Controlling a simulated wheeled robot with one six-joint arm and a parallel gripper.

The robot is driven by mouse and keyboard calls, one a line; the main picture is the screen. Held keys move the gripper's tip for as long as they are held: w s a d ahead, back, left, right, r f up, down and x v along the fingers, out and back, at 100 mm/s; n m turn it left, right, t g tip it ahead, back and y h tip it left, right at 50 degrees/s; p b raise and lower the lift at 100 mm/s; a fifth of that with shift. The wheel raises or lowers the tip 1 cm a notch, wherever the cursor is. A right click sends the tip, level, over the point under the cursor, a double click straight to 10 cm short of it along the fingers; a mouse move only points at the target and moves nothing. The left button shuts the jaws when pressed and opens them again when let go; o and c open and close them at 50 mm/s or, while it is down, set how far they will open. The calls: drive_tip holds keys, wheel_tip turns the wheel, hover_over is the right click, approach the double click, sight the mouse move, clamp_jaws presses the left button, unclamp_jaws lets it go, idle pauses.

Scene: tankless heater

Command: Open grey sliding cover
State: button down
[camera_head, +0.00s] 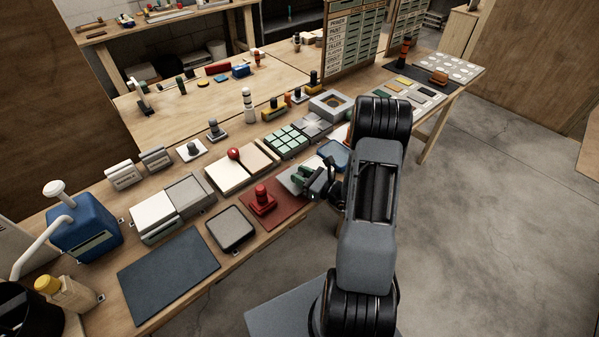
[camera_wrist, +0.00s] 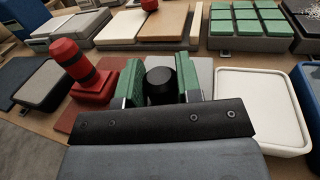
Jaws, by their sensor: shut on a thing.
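A light grey flat cover (camera_head: 297,177) lies beside a dark red panel (camera_head: 290,211) near the front edge of the bench; it also shows behind my gripper in the wrist view (camera_wrist: 206,74). A round black knob (camera_wrist: 160,84) stands at the cover. My gripper (camera_head: 314,185) is low over the cover, its green finger pads on either side of the knob (camera_wrist: 159,80). It is shut on the knob. The fingers and black gripper body hide the knob's base and part of the cover. A red knob on a red block (camera_head: 263,201) stands left of my gripper.
A shallow grey box (camera_head: 232,228) and a dark mat (camera_head: 168,275) lie to the left. Behind are a wooden-topped box with a red ball (camera_head: 233,153) and a green-keyed pad (camera_head: 285,141).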

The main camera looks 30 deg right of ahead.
drive_tip(key=shift+d, duration=0.1)
drive_tip(key=c, duration=0.8)
unclamp_jaws()
drive_tip(key=shift+s, duration=0.15)
drive_tip(key=b+v, duration=0.2)
drive_tip(key=v, duration=1.1)
drive_tip(key=shift+s+d, duration=0.15)
drive_tip(key=shift+s, duration=0.1)
